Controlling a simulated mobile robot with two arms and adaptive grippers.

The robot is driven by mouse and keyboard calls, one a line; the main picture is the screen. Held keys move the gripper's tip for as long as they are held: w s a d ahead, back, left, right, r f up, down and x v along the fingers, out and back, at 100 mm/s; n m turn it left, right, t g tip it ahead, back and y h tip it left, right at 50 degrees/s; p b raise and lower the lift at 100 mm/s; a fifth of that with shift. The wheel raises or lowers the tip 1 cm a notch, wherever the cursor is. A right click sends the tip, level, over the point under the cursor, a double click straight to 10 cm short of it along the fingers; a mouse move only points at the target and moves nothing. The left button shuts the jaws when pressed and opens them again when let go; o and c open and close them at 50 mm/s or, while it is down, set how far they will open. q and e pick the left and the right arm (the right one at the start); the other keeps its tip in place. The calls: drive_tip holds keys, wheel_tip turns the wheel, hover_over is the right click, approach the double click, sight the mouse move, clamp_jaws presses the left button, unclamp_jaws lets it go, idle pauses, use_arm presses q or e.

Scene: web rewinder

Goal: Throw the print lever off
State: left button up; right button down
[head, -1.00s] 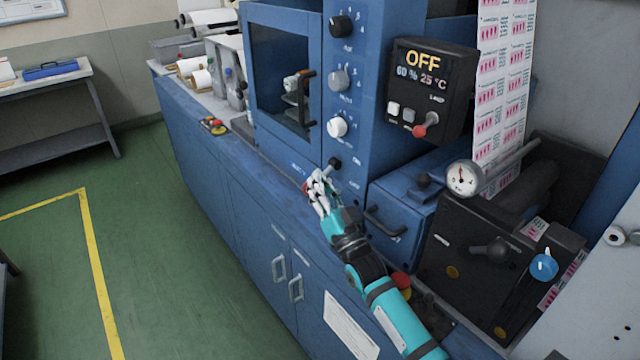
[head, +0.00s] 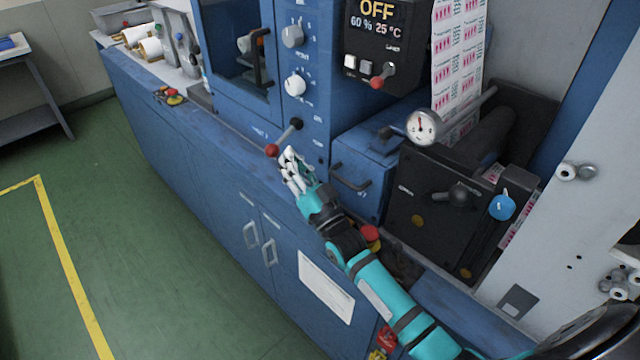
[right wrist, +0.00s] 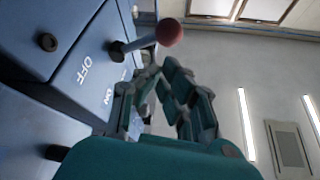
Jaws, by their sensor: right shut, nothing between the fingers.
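My right gripper (head: 289,163) is shut and empty, just below and right of the ball. In the right wrist view its dark fingers (right wrist: 170,90) appear apart from the ball. My left gripper is not in view.
A drawer handle (head: 350,178) and a red button (head: 371,233) are near my right arm. The green floor at left is open.

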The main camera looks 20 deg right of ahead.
drive_tip(key=s+d, duration=0.2)
drive_tip(key=s, duration=1)
drive_tip(key=shift+s+d+f, duration=0.15)
drive_tip(key=shift+s+d, duration=0.05)
drive_tip(key=shift+s, duration=0.1)
